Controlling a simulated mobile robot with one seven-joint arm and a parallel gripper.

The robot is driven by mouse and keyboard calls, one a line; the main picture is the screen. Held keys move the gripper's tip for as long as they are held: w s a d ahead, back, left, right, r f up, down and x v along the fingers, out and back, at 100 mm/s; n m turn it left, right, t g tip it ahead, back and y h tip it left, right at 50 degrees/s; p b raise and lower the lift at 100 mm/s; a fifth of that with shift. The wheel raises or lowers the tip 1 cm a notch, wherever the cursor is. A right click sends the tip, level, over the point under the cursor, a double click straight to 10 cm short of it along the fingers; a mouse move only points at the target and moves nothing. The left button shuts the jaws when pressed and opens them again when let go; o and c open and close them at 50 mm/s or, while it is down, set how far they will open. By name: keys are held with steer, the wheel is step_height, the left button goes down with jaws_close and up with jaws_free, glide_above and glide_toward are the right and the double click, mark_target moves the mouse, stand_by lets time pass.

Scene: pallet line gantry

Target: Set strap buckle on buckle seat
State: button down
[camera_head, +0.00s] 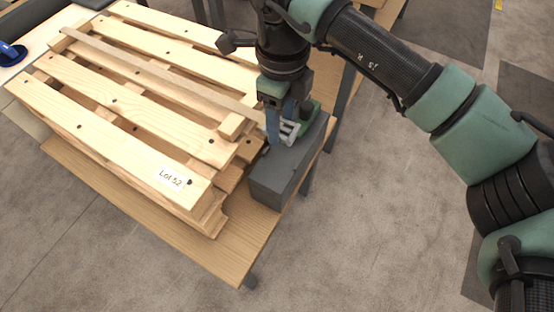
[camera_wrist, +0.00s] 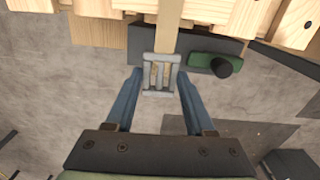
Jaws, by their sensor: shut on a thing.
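The strap buckle (camera_wrist: 160,74) is a grey metal frame with bars, at the end of a tan strap (camera_wrist: 168,35) in the wrist view. My gripper (camera_wrist: 160,82) has its two blue fingers on either side of the buckle and is shut on it. In the head view my gripper (camera_head: 281,125) points down over the dark grey block at the pallet's right end, with the buckle (camera_head: 290,130) partly hidden by the fingers. The block (camera_head: 280,175) carries a green fitting, also seen in the wrist view (camera_wrist: 215,61). I cannot tell which part is the buckle seat, nor whether the buckle touches the block.
A wooden pallet (camera_head: 135,105) labelled Lot 52 lies on a wooden table (camera_head: 165,215), with the strap running across its top. A blue object (camera_head: 11,53) is at the far left. Grey floor is clear in front.

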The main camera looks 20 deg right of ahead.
mark_target(281, 160)
steer(key=shift+d+f, duration=0.15)
steer(key=shift+f, duration=0.4)
step_height(281, 160, down, 9)
steer(key=b, duration=0.3)
steer(key=shift+f, duration=0.1)
steer(key=shift+c, duration=1.3)
jaws_free()
step_height(281, 160, up, 12)
steer(key=p, duration=0.3)
steer(key=shift+p, duration=0.4)
